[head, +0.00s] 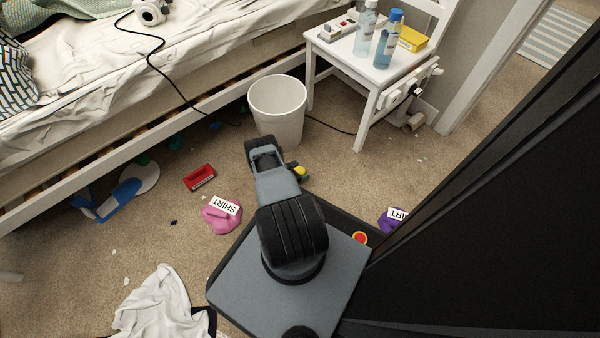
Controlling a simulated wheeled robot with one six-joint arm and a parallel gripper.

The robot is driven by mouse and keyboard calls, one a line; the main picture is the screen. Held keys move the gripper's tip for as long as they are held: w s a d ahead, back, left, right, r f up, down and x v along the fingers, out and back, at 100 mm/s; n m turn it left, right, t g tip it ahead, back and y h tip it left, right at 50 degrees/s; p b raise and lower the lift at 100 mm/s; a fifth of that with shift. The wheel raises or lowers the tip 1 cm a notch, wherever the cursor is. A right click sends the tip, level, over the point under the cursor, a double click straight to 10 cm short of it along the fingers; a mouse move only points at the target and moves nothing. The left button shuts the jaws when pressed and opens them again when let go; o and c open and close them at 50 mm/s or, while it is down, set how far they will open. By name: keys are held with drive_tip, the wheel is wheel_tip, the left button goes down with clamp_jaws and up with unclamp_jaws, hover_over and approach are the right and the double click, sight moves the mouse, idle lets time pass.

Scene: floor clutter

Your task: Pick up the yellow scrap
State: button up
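A small yellow piece (300,171), which looks like the yellow scrap, shows just right of my arm's grey link. It is partly covered by the arm, with small dark bits beside it. I cannot tell whether it lies on the carpet or touches my gripper. My arm reaches forward over the floor toward the white bin. My gripper's fingers are hidden behind the arm, so whether they are open or shut does not show.
A white bin (278,118) stands just beyond the arm. A white chair (365,72) holds bottles and a yellow box (413,39). A red block (200,178), pink shirt (221,216), purple shirt (391,222) and white cloth (160,308) lie on the carpet. A bed is at left.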

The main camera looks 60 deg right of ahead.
drive_tip(key=c, duration=0.8)
drive_tip(key=shift+r, duration=0.1)
